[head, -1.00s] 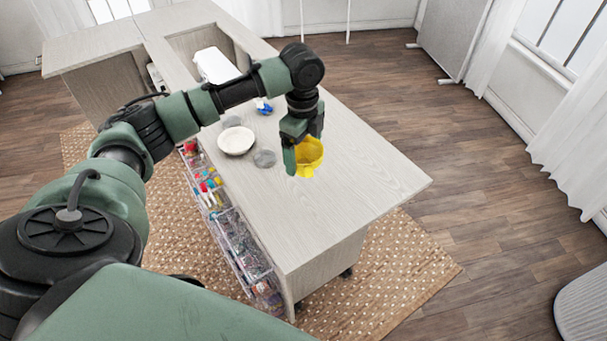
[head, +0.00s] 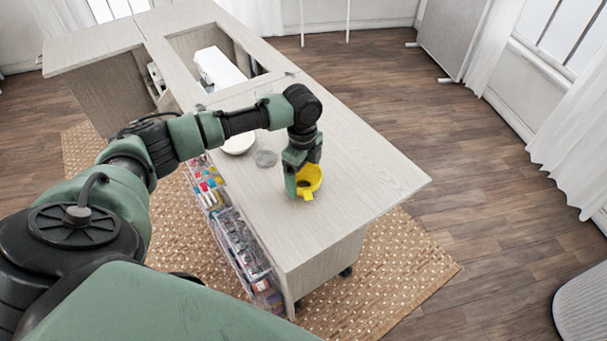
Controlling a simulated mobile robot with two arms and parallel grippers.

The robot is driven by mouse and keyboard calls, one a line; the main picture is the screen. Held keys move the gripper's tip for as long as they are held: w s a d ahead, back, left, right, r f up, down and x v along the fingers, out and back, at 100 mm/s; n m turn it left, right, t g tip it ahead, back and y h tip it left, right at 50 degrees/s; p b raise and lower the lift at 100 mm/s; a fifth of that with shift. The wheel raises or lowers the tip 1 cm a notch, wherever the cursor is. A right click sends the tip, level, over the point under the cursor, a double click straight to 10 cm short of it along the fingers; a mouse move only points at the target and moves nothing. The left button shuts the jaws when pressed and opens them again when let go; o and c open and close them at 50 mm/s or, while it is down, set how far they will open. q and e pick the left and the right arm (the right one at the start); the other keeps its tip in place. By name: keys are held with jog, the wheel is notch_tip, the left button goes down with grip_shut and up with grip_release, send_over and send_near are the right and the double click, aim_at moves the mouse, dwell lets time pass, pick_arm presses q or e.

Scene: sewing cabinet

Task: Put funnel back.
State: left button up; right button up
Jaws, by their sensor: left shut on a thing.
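The yellow funnel (head: 311,180) is at the near right part of the cabinet top (head: 335,225) in the head view. My left gripper (head: 300,184) comes down from above and is shut on the funnel's left side. The funnel's wide mouth shows, and a small yellow part points toward the near side. The gripper hides part of the funnel. I cannot tell whether the funnel touches the surface. My right gripper is not in view.
A white bowl (head: 238,145) and a grey translucent round piece (head: 266,158) lie left of the gripper. A white sewing machine (head: 218,68) sits in the cabinet opening. Clear bins (head: 236,240) hang along the left side. The right of the top is clear.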

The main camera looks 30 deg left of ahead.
pick_arm(q)
jog(key=o, duration=1.1)
jog(key=shift+f, duration=0.1)
notch_tip(320, 180, up, 12)
jog(key=shift+a+r+b, duration=0.1)
jog(key=shift+r+b, duration=0.1)
jog(key=shift+b, duration=0.3)
